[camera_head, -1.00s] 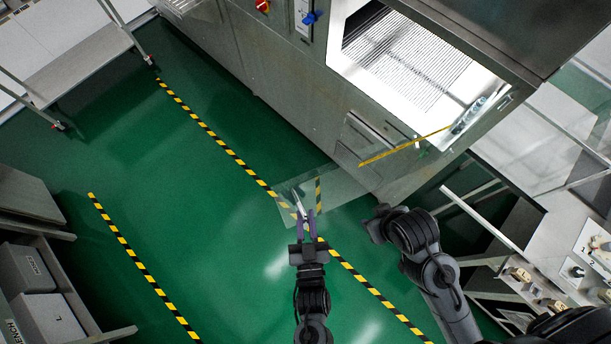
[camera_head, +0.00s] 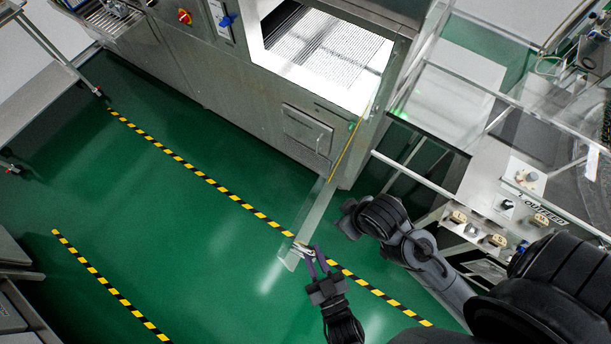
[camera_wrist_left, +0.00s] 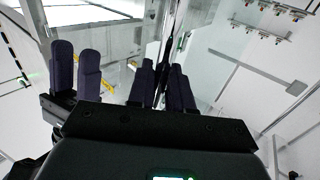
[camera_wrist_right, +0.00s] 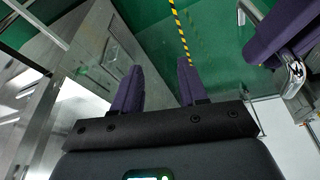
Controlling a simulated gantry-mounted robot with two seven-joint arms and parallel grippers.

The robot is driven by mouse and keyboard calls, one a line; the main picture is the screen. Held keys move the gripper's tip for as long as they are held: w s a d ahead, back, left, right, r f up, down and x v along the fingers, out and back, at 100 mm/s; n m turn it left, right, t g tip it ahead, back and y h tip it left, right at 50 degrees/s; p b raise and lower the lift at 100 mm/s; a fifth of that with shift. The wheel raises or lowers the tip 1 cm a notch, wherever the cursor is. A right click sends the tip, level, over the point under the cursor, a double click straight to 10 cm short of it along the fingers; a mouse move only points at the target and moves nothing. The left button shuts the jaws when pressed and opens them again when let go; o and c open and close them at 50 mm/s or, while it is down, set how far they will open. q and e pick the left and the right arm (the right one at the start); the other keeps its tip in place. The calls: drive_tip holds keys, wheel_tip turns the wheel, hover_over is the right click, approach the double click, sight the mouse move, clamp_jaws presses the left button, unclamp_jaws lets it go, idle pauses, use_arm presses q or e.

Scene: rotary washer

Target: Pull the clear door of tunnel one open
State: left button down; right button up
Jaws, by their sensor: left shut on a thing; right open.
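The clear door (camera_head: 318,215) of the washer tunnel stands swung out from the opening, seen nearly edge-on, with a yellow strip along part of it. Its metal handle (camera_head: 302,248) is near the free lower end. My left gripper (camera_head: 311,262) is shut on the handle, its purple fingers around it. The handle also shows in the right wrist view (camera_wrist_right: 293,75), beside the left fingers. In the left wrist view the grip itself is unclear. My right gripper (camera_wrist_right: 158,82) is open and empty, to the right of the door; its fingers are hard to see in the head view.
The steel washer (camera_head: 230,90) has a bright open tunnel mouth (camera_head: 325,50) with a ribbed belt. A control panel (camera_head: 222,18) with a blue knob is on its front. A bench with controls (camera_head: 515,200) stands at right. Green floor (camera_head: 170,210) with striped tape is clear.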

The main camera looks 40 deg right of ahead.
use_arm(q)
drive_tip(key=shift+s+d+f, duration=0.1)
drive_tip(key=shift+s+d, duration=0.25)
drive_tip(key=shift+s, duration=0.25)
use_arm(e)
drive_tip(key=shift+s+d, duration=0.15)
drive_tip(key=shift+s, duration=0.15)
use_arm(q)
drive_tip(key=c, duration=1.4)
unclamp_jaws()
drive_tip(key=shift+o, duration=0.9)
drive_tip(key=shift+w, duration=0.1)
use_arm(e)
drive_tip(key=shift+d, duration=0.15)
use_arm(q)
drive_tip(key=b+v, duration=0.3)
drive_tip(key=v, duration=0.8)
use_arm(e)
wheel_tip(320, 180, down, 3)
drive_tip(key=shift+r, duration=0.1)
